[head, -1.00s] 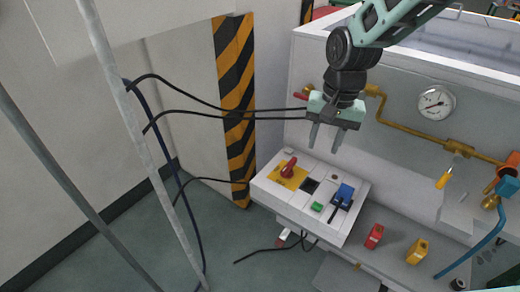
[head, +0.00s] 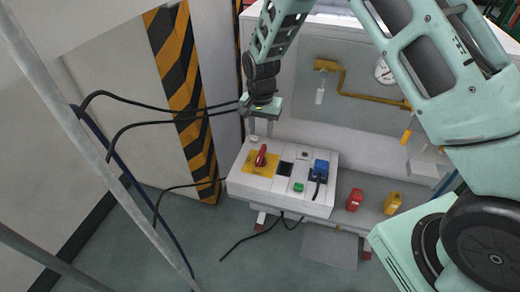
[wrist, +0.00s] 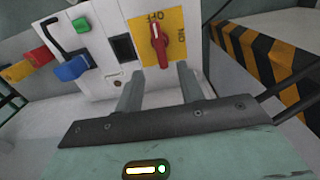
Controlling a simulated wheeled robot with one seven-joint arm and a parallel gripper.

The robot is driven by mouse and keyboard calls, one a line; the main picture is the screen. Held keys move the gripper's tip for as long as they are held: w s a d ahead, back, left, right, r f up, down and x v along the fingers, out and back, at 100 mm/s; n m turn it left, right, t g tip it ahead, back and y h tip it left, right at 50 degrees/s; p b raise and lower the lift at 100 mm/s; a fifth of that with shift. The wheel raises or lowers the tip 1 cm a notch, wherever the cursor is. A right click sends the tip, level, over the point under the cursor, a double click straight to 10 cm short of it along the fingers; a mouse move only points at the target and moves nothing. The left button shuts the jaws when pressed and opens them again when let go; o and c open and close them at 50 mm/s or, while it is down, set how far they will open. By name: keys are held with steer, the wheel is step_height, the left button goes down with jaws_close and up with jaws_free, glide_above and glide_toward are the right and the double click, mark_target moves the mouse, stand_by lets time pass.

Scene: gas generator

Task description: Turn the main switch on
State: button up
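The main switch is a red rotary handle (head: 261,156) on a yellow plate (head: 252,168) at the left end of the white control box (head: 319,206). My gripper (head: 261,134) is above and behind the switch in the head view, fingers pointing down. In the wrist view its two fingers (wrist: 160,85) are apart with nothing between them, and the handle shows just beyond the gap, apart from the fingertips.
A striped post (head: 182,85) and hanging cables are at the left.

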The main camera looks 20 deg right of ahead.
mark_target(261, 153)
step_height(261, 153, down, 10)
steer(key=shift+f+p, duration=0.1)
steer(key=shift+p, duration=0.45)
jaws_close()
